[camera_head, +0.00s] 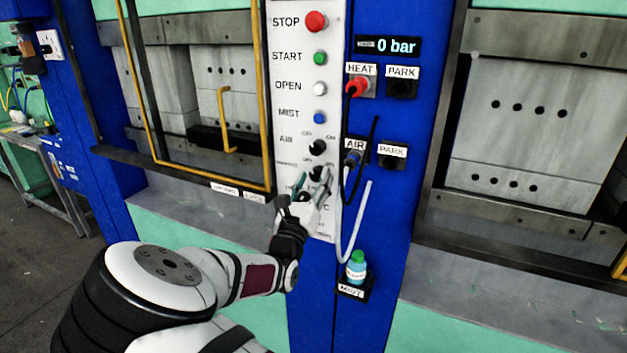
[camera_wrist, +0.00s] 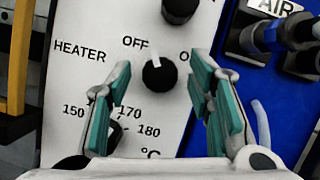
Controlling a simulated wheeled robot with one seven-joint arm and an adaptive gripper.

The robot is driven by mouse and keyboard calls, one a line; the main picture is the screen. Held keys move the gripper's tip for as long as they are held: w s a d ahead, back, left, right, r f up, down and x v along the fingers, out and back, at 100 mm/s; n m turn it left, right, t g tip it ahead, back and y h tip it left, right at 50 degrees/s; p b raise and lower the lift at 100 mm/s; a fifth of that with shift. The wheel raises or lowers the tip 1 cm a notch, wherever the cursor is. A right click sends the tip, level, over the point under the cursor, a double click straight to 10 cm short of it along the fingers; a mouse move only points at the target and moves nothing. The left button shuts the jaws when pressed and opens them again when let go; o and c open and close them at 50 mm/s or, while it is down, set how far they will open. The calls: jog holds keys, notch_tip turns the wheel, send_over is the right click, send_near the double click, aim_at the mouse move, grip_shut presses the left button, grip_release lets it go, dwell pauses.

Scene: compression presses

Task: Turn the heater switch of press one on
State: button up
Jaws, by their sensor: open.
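The heater switch (camera_wrist: 160,77) is a round black knob on the white control panel, labelled HEATER, with OFF at upper left and a partly hidden label at right. Its white pointer aims up and slightly left, toward OFF. My gripper (camera_wrist: 158,64) is open, with one green-padded finger on each side of the knob in the wrist view. I see a gap between each finger and the knob; contact does not show. In the head view my gripper (camera_head: 309,188) is at the lower part of the panel, close to the heater switch (camera_head: 316,172).
The temperature dial (camera_wrist: 114,132) is just below left, partly behind the left finger. The air knob (camera_head: 317,147) is above. Hoses and the AIR plug (camera_head: 352,158) hang close at right. A bottle (camera_head: 356,268) stands lower right. A yellow guard frame (camera_head: 262,100) is at left.

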jog(key=shift+w, duration=0.15)
grip_shut()
jog(key=shift+m, duration=0.3)
jog(key=m+g+h, duration=0.1)
jog(key=m+h, duration=0.1)
jog(key=m, duration=0.2)
jog(key=m+g+h, duration=0.1)
jog(key=m+h, duration=0.1)
jog(key=m, duration=0.3)
jog(key=shift+w+a+h, duration=0.1)
jog(key=shift+h, duration=0.2)
jog(key=m+g+h, duration=0.1)
jog(key=m, duration=0.2)
jog(key=m+g+h, duration=0.1)
jog(key=m, duration=0.3)
jog(key=shift+a+g+b, duration=0.1)
jog(key=shift+g+b, duration=0.2)
jog(key=shift+b, duration=0.1)
jog(key=shift+m+h, duration=0.3)
jog(key=shift+m, duration=0.1)
